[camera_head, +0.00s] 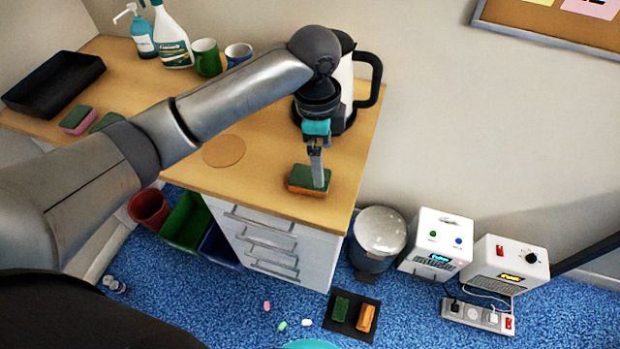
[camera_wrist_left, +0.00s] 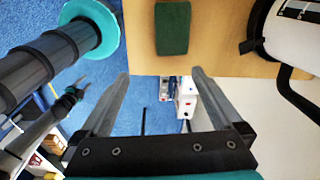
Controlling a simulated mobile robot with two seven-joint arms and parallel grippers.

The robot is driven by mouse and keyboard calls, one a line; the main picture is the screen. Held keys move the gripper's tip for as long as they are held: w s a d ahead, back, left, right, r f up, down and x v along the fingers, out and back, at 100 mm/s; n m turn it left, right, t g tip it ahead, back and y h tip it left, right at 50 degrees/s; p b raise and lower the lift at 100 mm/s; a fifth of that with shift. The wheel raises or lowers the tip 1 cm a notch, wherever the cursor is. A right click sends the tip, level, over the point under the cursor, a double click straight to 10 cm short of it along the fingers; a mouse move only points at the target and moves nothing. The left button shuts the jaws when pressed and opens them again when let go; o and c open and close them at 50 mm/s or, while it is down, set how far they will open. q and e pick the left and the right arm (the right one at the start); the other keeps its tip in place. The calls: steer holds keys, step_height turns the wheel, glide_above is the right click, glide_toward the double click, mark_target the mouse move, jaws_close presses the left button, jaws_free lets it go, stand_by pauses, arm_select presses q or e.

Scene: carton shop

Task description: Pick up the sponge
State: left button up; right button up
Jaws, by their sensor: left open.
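A sponge with a green top and an orange lower layer (camera_head: 309,180) lies near the front right corner of the wooden counter (camera_head: 255,185). Its green top (camera_wrist_left: 172,28) shows at the top of the left wrist view, beyond the fingertips. My left gripper (camera_head: 318,168) points down over the sponge in the head view, and a finger overlaps it there. In the left wrist view its fingers (camera_wrist_left: 160,73) are apart with nothing between them. A small dark arm end (camera_wrist_left: 72,95), seemingly my right gripper, shows at the left of that view; its jaw state is unclear.
A kettle (camera_head: 366,72) stands close behind my left gripper. Another sponge (camera_head: 76,119) lies near a black tray (camera_head: 55,82). A cork coaster (camera_head: 223,151) is left of the sponge.

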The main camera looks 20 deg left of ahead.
mark_target(307, 176)
arm_select(q)
steer(key=w+a+r+y, duration=0.1)
steer(key=w+a+r, duration=0.2)
steer(key=a, duration=0.1)
steer(key=shift+m, duration=0.3)
steer(key=f, duration=0.5)
steer(key=f+b, duration=0.1)
steer(key=f, duration=0.8)
steer(key=shift+s+d+f, duration=0.1)
steer(key=shift+s+f, duration=0.15)
steer(key=shift+f, duration=0.1)
steer(key=c, duration=1.2)
